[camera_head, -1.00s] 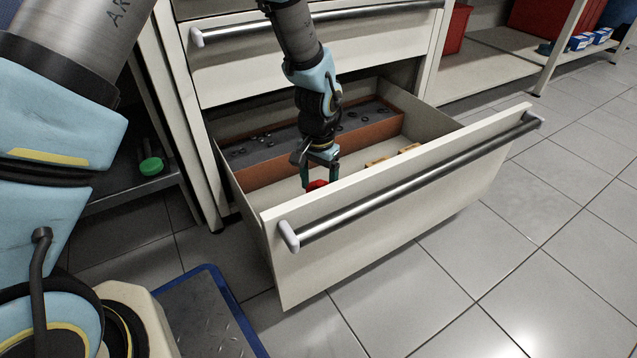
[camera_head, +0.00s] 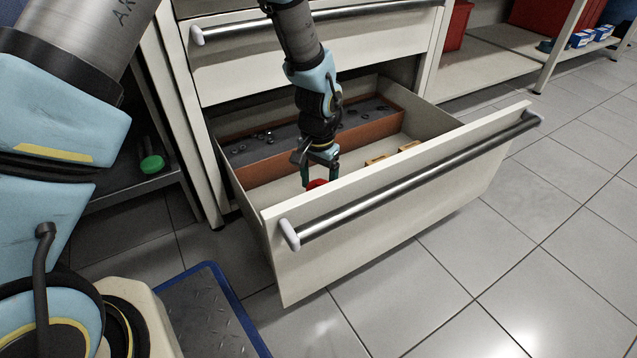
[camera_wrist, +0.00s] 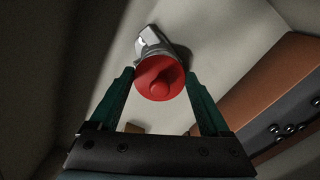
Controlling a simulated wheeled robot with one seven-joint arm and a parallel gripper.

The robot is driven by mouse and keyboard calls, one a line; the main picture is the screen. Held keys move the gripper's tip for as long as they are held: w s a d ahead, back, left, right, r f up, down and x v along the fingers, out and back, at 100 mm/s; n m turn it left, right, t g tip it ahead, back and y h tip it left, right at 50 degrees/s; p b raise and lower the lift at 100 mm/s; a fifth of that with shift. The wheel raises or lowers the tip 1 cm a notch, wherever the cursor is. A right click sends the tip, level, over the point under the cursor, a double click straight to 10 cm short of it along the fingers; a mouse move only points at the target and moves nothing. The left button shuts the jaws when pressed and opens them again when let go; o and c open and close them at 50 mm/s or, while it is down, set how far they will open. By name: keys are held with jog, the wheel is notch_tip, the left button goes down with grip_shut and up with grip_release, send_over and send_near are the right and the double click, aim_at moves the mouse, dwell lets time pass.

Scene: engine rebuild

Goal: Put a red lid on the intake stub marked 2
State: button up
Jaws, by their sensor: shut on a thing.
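A red lid (camera_wrist: 160,78) with a round knob lies between the green fingers of my gripper (camera_wrist: 161,88) in the wrist view. My gripper is shut on it, with a finger on each side. In the head view my gripper (camera_head: 318,178) reaches down into the open drawer (camera_head: 400,190), and only part of the red lid (camera_head: 316,184) shows above the drawer's front wall. A pale, shiny object (camera_wrist: 150,42) shows just beyond the lid in the wrist view; I cannot tell what it is. No stub marked 2 can be made out.
An orange-brown tray (camera_head: 270,167) with small dark and shiny parts lies at the back of the drawer. Yellowish blocks (camera_head: 378,160) lie on the drawer floor to the right. A green-capped item (camera_head: 152,165) is on the shelf at left. The floor at right is clear.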

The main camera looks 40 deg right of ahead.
jog(key=shift+f, duration=0.6)
dwell(0.3)
jog(key=shift+r+p, duration=0.15)
jog(key=shift+p, duration=0.25)
jog(key=shift+f, duration=0.25)
dwell(1.0)
jog(key=o, duration=1.1)
jog(key=shift+o, duration=0.2)
jog(key=shift+p, duration=0.3)
jog(key=shift+r+p, duration=3.5)
jog(key=shift+r, duration=0.3)
